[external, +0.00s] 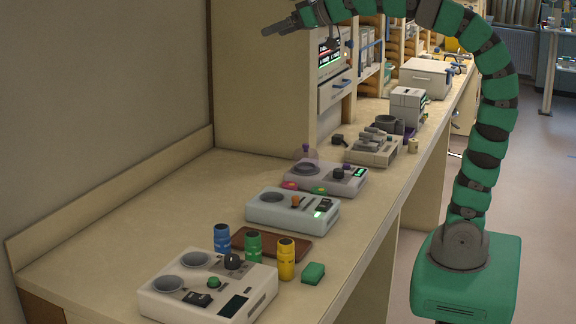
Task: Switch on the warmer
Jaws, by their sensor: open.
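Several pale tabletop devices stand in a row on the bench, and I cannot tell for sure which is the warmer. The nearest white device (208,290) has two round wells, a black knob (234,262), a black switch (197,299) and a dark display. The second device (290,212) has one well, an orange-topped lever (296,201), a black switch and a lit green display. My gripper (272,30) is open and empty, high above the bench, pointing left, apart from all devices.
Blue (222,239), green (253,247) and yellow (286,260) bottles stand by a brown tray (300,246) and a green block (313,273). More equipment (372,147) stands farther back, beside a shelf unit (264,90). The bench's left part (130,215) is clear.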

